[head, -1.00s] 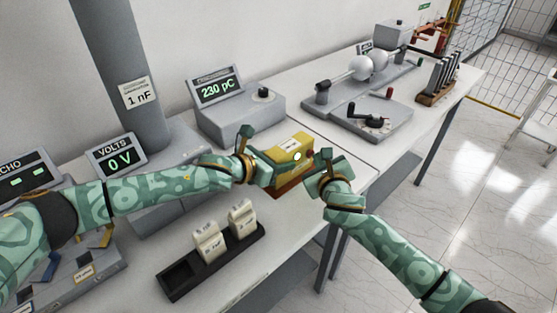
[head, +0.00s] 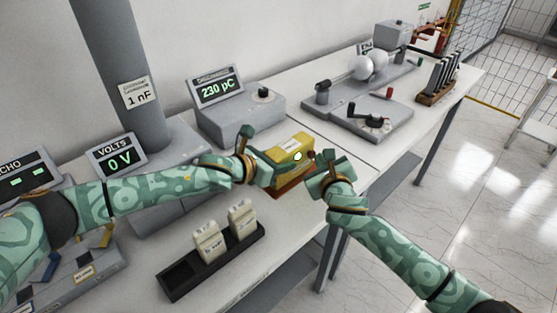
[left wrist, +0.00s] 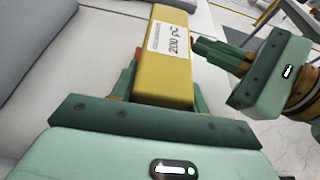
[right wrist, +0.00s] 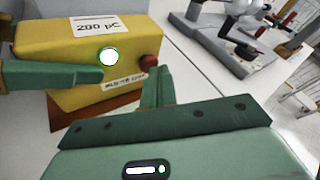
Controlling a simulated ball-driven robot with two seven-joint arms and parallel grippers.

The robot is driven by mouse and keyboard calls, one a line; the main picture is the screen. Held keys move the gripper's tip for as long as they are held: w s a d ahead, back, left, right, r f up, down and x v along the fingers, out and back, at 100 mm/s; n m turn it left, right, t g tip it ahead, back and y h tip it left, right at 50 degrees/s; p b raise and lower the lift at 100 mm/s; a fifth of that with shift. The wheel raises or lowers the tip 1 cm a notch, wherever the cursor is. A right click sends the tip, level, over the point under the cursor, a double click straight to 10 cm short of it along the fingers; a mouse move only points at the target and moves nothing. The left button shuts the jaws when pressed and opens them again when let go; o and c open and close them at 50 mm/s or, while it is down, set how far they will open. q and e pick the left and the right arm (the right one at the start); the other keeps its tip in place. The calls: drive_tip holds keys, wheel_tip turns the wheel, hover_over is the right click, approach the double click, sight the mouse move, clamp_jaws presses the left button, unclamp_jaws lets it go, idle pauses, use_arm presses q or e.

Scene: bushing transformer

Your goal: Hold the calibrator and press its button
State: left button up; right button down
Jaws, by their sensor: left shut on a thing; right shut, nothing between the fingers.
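The yellow calibrator (head: 286,149) is a box with a white "200 pC" label, and it also shows in the left wrist view (left wrist: 165,80). My left gripper (head: 268,163) is shut on it, with a finger along each side. In the right wrist view its end face has a lit white disc with a green rim (right wrist: 108,57) and a red round button (right wrist: 149,62). My right gripper (right wrist: 159,72) is shut and empty, its fingertips close beside the red button. I cannot tell whether they touch it.
A reddish-brown base (right wrist: 85,110) shows under the calibrator. A black tray (head: 180,281) with two pale blocks stands in front. A grey unit (head: 238,112) reading "230 pC" stands behind. A lever apparatus (head: 372,122) is on the right-hand table.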

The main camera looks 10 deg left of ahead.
drive_tip(key=s+d, duration=0.1)
drive_tip(key=d, duration=0.1)
drive_tip(key=s+d, duration=0.2)
drive_tip(key=shift+s+d, duration=0.3)
use_arm(q)
drive_tip(key=o, duration=1.3)
drive_tip(key=shift+a, duration=0.1)
